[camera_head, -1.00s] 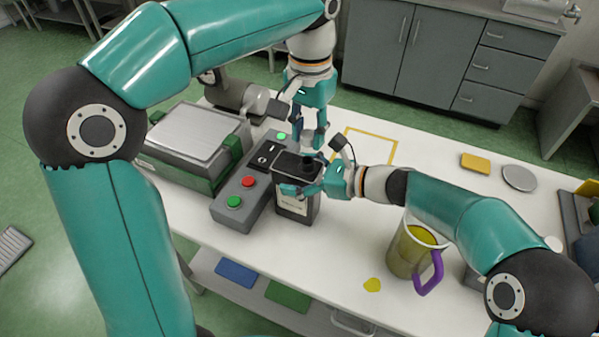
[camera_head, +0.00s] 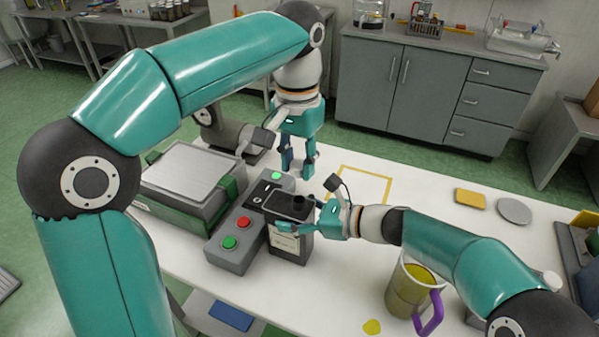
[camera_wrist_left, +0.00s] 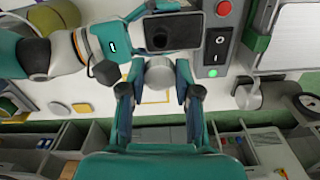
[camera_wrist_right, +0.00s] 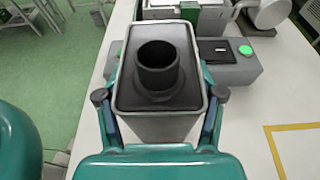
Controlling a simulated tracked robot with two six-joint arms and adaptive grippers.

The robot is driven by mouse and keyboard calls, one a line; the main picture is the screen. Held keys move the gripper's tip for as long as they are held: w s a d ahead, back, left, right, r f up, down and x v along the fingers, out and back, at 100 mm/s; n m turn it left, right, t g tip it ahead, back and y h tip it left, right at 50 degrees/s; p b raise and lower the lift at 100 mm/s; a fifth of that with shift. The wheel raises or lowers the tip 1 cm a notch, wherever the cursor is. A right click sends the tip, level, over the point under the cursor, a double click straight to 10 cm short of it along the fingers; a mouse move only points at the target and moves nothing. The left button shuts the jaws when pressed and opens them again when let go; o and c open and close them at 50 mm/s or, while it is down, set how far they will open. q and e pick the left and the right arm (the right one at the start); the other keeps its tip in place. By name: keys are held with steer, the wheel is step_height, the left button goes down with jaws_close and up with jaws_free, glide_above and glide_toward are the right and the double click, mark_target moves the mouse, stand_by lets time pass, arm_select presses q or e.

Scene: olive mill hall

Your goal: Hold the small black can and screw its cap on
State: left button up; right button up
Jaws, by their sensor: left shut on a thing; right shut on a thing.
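The small black can (camera_head: 291,243) stands upright at the table's middle, with a pale label on its side. My right gripper (camera_head: 300,222) is shut around its upper body from the right. In the right wrist view the can's (camera_wrist_right: 125,75) dark neck (camera_wrist_right: 157,66) is open on top, with no cap on it. My left gripper (camera_head: 298,167) points down behind and above the can, apart from it. In the left wrist view it is shut on a round, pale grey cap (camera_wrist_left: 160,72). The cap is hard to make out in the head view.
A control box (camera_head: 236,242) with red and green buttons stands just left of the can, beside a machine with a metal plate (camera_head: 192,167). A jug (camera_head: 407,287) with a purple handle stands front right. A yellow outlined square (camera_head: 365,184) behind is empty.

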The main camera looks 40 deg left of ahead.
mark_target(298, 200)
arm_select(q)
steer(key=shift+f, duration=3.2)
steer(key=shift+f, duration=1.15)
stand_by(1.3)
steer(key=o, duration=0.8)
steer(key=shift+c, duration=0.4)
steer(key=shift+c, duration=0.7)
